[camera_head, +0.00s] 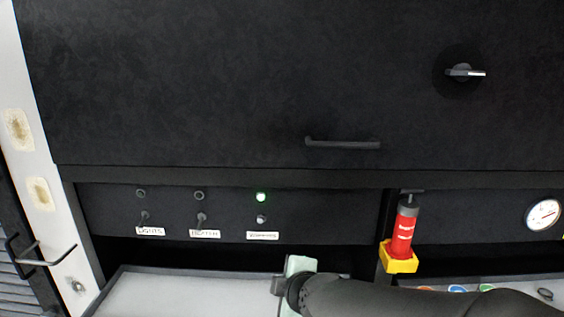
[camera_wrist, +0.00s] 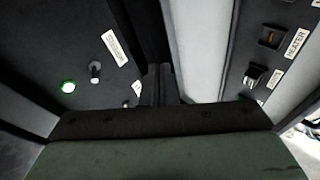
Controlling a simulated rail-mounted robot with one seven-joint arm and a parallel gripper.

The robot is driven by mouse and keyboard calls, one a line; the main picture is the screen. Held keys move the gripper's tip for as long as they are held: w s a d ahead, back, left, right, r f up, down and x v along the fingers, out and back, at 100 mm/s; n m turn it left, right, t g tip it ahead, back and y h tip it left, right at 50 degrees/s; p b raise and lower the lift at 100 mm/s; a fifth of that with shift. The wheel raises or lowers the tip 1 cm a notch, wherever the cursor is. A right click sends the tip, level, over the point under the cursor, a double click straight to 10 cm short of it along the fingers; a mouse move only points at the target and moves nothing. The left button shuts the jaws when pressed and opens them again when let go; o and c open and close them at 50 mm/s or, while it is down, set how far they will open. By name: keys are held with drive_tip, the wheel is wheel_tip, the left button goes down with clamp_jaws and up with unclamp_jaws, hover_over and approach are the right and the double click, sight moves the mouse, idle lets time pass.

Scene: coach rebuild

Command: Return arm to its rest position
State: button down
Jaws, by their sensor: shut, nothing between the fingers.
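My arm (camera_head: 400,297) reaches in from the lower right of the head view, low in front of the dark switch panel (camera_head: 325,215). Its pale green wrist part (camera_head: 300,266) is below the rightmost switch; my fingertips cannot be made out there. In the wrist view my gripper (camera_wrist: 162,72) shows as dark fingers close together, shut and empty. The green lamp (camera_head: 261,197) is lit, and it also shows in the wrist view (camera_wrist: 68,87). The switch below it (camera_head: 262,219) stands apart from my wrist part.
Dark cabinet doors with a bar handle (camera_head: 343,143) and a round latch (camera_head: 465,72) fill the top. A red cylinder (camera_head: 403,229) sits in a yellow holder (camera_head: 399,258). A round gauge (camera_head: 543,214) is at right. A pale worktop (camera_head: 180,294) lies at lower left.

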drive_tip(key=s+d+f+m+g+h, duration=0.2)
drive_tip(key=s+d+f+m+g, duration=0.1)
drive_tip(key=s+d+m, duration=0.4)
drive_tip(key=s+d+f+m+g+h, duration=0.1)
drive_tip(key=s+d+f+m+g, duration=0.2)
drive_tip(key=s+d+m+g, duration=0.3)
drive_tip(key=s+d+m, duration=0.2)
drive_tip(key=s+m, duration=0.2)
drive_tip(key=s, duration=0.2)
drive_tip(key=shift+f+m+h, duration=0.3)
drive_tip(key=shift+f+h, duration=0.1)
